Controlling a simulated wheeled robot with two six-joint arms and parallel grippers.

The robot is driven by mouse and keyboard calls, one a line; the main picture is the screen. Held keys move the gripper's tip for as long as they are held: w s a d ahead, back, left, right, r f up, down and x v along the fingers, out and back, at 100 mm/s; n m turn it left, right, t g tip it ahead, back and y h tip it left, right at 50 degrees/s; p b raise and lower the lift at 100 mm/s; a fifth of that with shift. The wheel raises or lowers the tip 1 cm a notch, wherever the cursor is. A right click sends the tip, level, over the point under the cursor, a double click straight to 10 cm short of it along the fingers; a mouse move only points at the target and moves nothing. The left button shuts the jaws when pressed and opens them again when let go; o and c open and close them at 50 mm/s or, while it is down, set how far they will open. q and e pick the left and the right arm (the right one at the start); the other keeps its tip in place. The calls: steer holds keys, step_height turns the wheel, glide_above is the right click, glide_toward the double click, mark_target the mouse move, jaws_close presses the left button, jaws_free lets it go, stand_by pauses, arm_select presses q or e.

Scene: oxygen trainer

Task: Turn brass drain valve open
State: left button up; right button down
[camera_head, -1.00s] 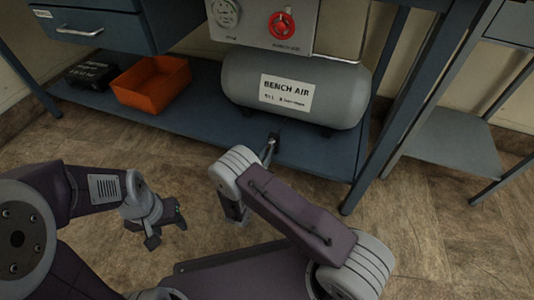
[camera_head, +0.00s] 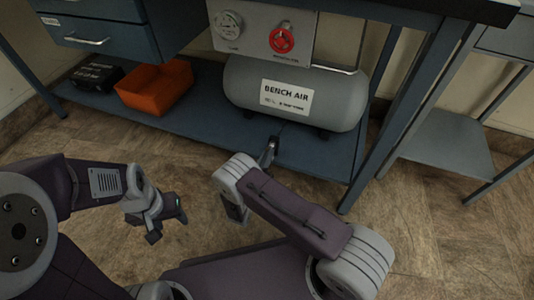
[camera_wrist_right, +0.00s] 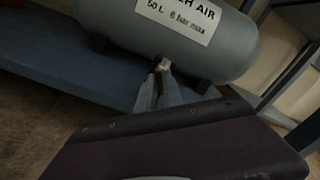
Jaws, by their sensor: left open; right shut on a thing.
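The grey air tank (camera_head: 345,100), labelled "BENCH AIR", lies on the lower shelf of the bench. The brass drain valve (camera_wrist_right: 160,67) shows as a small piece at the tank's lower front edge in the right wrist view. My right gripper (camera_wrist_right: 160,80) is shut on the valve, its fingers mostly covering it. In the head view my right gripper (camera_head: 272,146) is small and reaches the shelf's front edge below the tank. My left gripper (camera_head: 168,228) is open and empty, above the floor away from the tank. The valve handle's exact angle cannot be told.
An orange bin (camera_head: 155,88) and a black box (camera_head: 97,75) stand left of the tank on the blue shelf (camera_head: 210,122). A panel with a red knob (camera_head: 282,40) and a gauge is above the tank. A bench leg (camera_head: 385,135) stands to the right.

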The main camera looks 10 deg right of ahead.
steer(key=n, duration=0.5)
steer(key=n+p, duration=0.1)
steer(key=n, duration=0.4)
steer(key=shift+a+f+p, duration=0.15)
steer(key=shift+f+p, duration=0.05)
steer(key=shift+p, duration=0.1)
steer(key=shift+n, duration=0.4)
steer(key=c, duration=1.5)
jaws_free()
